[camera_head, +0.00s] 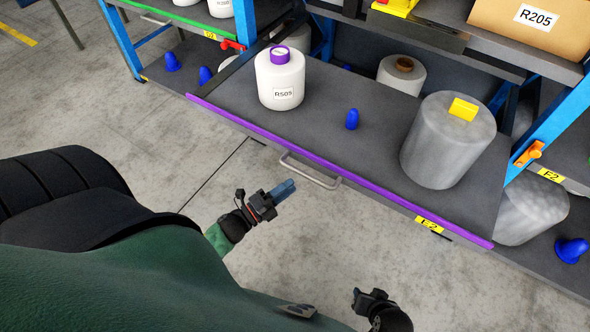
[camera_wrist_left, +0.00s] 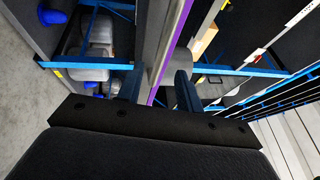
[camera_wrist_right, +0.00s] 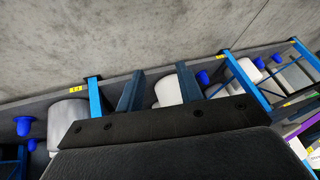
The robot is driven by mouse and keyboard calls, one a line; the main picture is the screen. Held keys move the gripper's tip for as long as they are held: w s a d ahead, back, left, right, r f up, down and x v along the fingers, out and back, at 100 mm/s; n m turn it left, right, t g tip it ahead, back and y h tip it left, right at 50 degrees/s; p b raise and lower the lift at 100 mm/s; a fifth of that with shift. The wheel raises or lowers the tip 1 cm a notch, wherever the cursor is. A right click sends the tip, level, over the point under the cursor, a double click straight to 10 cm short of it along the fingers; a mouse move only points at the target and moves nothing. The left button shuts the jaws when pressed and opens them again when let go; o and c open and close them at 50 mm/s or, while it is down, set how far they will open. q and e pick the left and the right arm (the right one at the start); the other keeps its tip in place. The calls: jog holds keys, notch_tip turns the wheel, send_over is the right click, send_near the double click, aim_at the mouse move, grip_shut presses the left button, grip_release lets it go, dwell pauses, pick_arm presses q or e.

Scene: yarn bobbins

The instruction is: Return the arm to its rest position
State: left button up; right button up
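My left gripper (camera_head: 283,190) hangs over the floor in front of the shelf, below the drawer's handle in the head view. Its two blue fingers stand apart with nothing held between them in the left wrist view (camera_wrist_left: 158,88). My right gripper (camera_head: 362,298) is near the bottom edge of the head view, over the floor; its fingers are hard to make out there. In the right wrist view its fingers (camera_wrist_right: 160,88) stand apart and empty. Both grippers are clear of the bobbins and the shelf in the head view.
A pulled-out grey shelf with a purple front edge (camera_head: 300,150) and a metal handle (camera_head: 310,171) carries a white bobbin (camera_head: 281,85), a grey wrapped bobbin (camera_head: 445,145) and a blue cone (camera_head: 352,119). A cardboard box (camera_head: 535,35) sits above. Bare floor (camera_head: 150,150) lies left.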

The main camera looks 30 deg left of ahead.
pick_arm(q)
jog(key=shift+s+a, duration=0.2)
jog(key=shift+s, duration=0.15)
pick_arm(e)
jog(key=shift+w+f, duration=0.1)
jog(key=shift+w, duration=0.3)
jog(key=shift+s, duration=0.1)
